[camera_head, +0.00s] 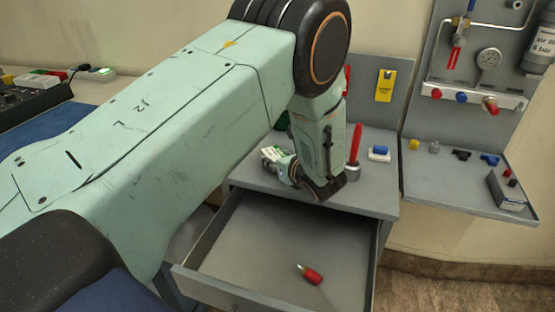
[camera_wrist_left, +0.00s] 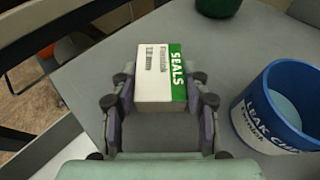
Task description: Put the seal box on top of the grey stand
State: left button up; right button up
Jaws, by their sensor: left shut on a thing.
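The seal box (camera_wrist_left: 160,78), white with a green "SEALS" end, sits between the fingers of my left gripper (camera_wrist_left: 158,103) in the left wrist view. The gripper is shut on it. In the head view the box (camera_head: 271,153) shows as a small white and green piece at my left gripper (camera_head: 290,168), partly hidden by the wrist. Both are at the left side of a grey drawer unit's top (camera_head: 376,196). Whether the box touches that top, I cannot tell. No separate grey stand is clearly identifiable. My right gripper is not in view.
The drawer (camera_head: 240,250) is open with a red-handled tool (camera_head: 310,274) inside. A blue leak-check tub (camera_wrist_left: 280,108) and a green object (camera_wrist_left: 217,6) are near the box. A red-handled item (camera_head: 355,150) and blue-white block (camera_head: 379,153) stand right of my gripper.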

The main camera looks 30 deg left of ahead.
pick_arm(q)
jog(key=shift+a, duration=0.1)
jog(key=o, duration=0.8)
jog(key=shift+a, duration=0.15)
jog(key=shift+c, duration=0.2)
jog(key=o, duration=0.3)
jog(key=shift+s+r, duration=0.1)
jog(key=shift+s, duration=0.1)
jog(key=shift+o, duration=0.4)
jog(key=shift+w, duration=0.15)
